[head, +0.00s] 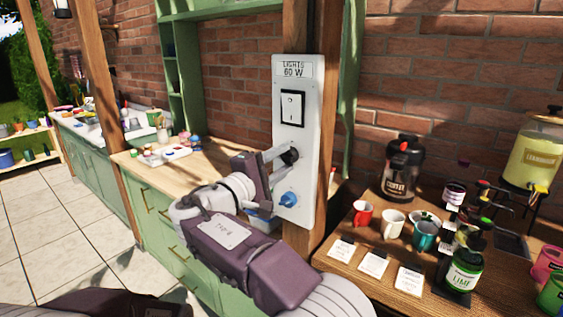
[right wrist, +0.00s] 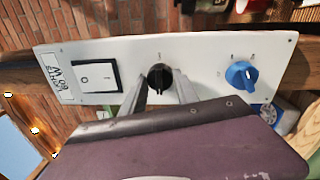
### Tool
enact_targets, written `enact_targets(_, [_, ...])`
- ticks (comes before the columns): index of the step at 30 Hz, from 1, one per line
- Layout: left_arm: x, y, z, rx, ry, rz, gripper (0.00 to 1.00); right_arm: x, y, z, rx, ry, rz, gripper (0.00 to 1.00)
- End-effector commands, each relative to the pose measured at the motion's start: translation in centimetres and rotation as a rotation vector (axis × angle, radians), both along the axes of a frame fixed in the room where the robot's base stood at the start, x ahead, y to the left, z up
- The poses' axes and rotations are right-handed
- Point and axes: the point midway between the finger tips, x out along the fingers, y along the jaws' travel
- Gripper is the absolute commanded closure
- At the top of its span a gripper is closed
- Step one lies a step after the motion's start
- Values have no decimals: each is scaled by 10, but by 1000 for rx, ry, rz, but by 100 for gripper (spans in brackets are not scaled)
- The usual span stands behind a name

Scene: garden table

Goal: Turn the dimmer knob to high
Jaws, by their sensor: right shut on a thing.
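A white control panel (head: 298,185) is fixed upright on a wooden post, with a label reading "LIGHTS 60 W" (head: 293,69) at its top. Below the label are a black-framed rocker switch (head: 292,107), a black knob (head: 291,157) and a blue knob (head: 289,199). My right gripper (head: 284,156) is shut on the black knob. The right wrist view shows the black knob (right wrist: 159,78) between its two fingers, and the blue knob (right wrist: 241,74) apart from them. The small marks around the knobs are too blurred to read. My left gripper's fingers are out of view.
A wooden table (head: 340,262) at the right holds a red mug (head: 362,213), other cups, a coffee pot (head: 402,168), bottles and cards. A green cabinet counter (head: 140,172) with paint pots stands behind my right arm. Tiled floor at the left is clear.

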Motion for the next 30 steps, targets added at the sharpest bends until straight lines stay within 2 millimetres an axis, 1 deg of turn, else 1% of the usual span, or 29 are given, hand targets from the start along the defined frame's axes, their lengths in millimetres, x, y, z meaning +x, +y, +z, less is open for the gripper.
enact_targets(1, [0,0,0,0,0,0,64,1,0,3,1,-7,2,100])
enact_targets(5, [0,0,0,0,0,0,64,1,0,3,1,-7,3,100])
enact_targets(6, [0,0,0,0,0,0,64,1,0,3,1,-7,3,58])
enact_targets(8, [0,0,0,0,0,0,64,0,0,3,1,-7,3,42])
enact_targets(16, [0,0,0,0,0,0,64,0,0,2,0,-3,2,42])
enact_targets(19, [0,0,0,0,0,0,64,-5,5,1,-1,-2,4,42])
enact_targets(20, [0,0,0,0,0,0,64,-8,8,0,0,-3,6,42])
enact_targets(27, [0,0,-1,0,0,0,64,-51,39,-3,-1,-3,6,42])
enact_targets(30, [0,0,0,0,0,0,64,-63,48,-4,-1,-4,5,42])
